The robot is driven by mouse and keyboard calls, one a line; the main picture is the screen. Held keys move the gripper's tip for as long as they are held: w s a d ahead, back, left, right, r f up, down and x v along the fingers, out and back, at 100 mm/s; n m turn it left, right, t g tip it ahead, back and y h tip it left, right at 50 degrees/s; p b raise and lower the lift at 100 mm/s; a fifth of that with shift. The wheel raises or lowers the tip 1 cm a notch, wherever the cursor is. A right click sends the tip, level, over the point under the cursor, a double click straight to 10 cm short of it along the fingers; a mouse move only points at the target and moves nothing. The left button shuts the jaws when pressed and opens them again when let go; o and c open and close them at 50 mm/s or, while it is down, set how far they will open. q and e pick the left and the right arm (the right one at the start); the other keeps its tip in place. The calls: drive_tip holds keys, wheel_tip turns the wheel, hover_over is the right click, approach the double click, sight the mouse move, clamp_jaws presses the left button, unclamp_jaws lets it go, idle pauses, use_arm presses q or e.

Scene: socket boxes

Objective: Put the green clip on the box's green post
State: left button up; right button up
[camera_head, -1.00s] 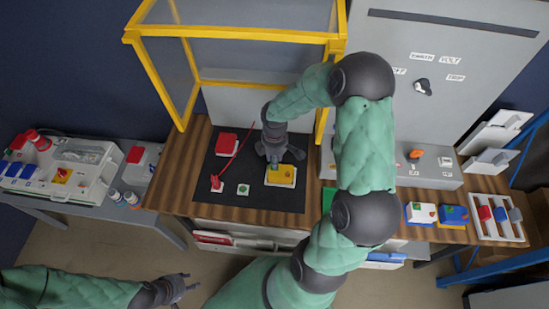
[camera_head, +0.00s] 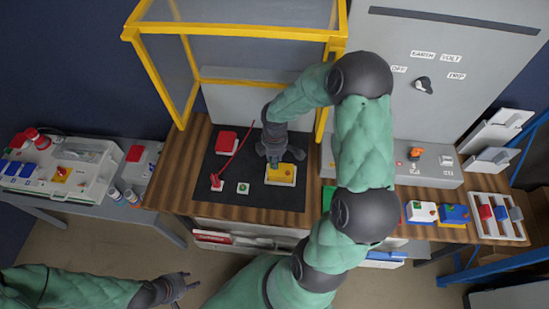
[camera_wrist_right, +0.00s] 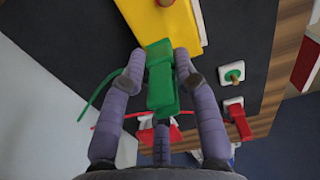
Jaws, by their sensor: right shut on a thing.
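My right gripper (camera_wrist_right: 160,72) is shut on the green clip (camera_wrist_right: 163,88), with a finger on either side of it. A green lead curves away from the clip to the left in the right wrist view. The green post (camera_wrist_right: 234,75) stands on a small white square base, to the right of the clip and apart from it. The post also shows in the head view (camera_head: 243,188), left of and nearer than my right gripper (camera_head: 273,160). In the head view the hand hides the clip. My left gripper (camera_head: 187,284) is open and empty at the bottom, away from the bench.
A yellow box (camera_head: 290,173) lies close beside my right gripper on the black mat (camera_head: 265,202). A red clip with a red lead (camera_head: 243,148) sits on a base (camera_head: 217,186) left of the green post. A red block (camera_head: 227,142) lies behind. A yellow frame (camera_head: 185,85) stands at the back.

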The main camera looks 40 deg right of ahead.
drive_tip(key=o, duration=1.1)
drive_tip(key=shift+o, duration=0.2)
wheel_tip(320, 180, up, 12)
drive_tip(key=shift+r, duration=0.1)
